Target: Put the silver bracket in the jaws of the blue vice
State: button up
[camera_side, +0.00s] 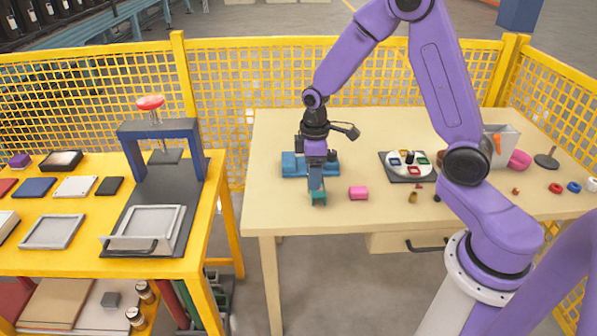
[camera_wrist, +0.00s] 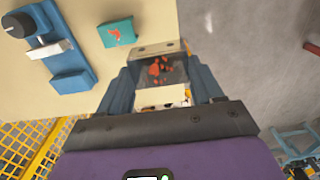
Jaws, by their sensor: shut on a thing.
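My gripper (camera_wrist: 162,85) is shut on the silver bracket (camera_wrist: 150,50), a shiny metal piece with small holes and orange-red patches, seen between its blue fingers in the wrist view. In the side view my gripper (camera_side: 316,187) points down near the table's front left; I cannot make out the bracket there. The blue vice (camera_side: 294,168) stands on the table just behind the gripper, partly hidden by it. In the wrist view the vice (camera_wrist: 70,82) lies at the upper left, with a dark knob and a pale bar across it. The bracket is apart from the vice.
A teal block (camera_wrist: 116,32) with an orange mark lies near the gripper; it also shows at the fingertips in the side view (camera_side: 320,201). A pink block (camera_side: 358,193) sits to the right. Farther right are a round-shape tray (camera_side: 390,177) and a grey bin (camera_side: 510,139).

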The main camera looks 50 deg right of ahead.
jog(key=w+d+r, duration=0.3)
jog(key=w+d, duration=0.1)
jog(key=d, duration=0.7)
jog(key=w+d+f, duration=0.1)
jog(key=w+f, duration=0.1)
jog(key=w, duration=0.2)
jog(key=w+d+f, duration=0.1)
jog(key=w+f, duration=0.2)
jog(key=w, duration=0.1)
jog(key=w+d+f, duration=0.1)
jog(key=w+f, duration=0.2)
jog(key=w, duration=0.1)
jog(key=shift+f, duration=0.2)
jog(key=shift+w+d+f, duration=0.2)
jog(key=shift+w+f, duration=0.2)
jog(key=shift+f, duration=0.15)
jog(key=shift+w+f, duration=0.1)
jog(key=shift+f, duration=1.45)
jog(key=shift+f, duration=0.15)
jog(key=o, duration=1.2)
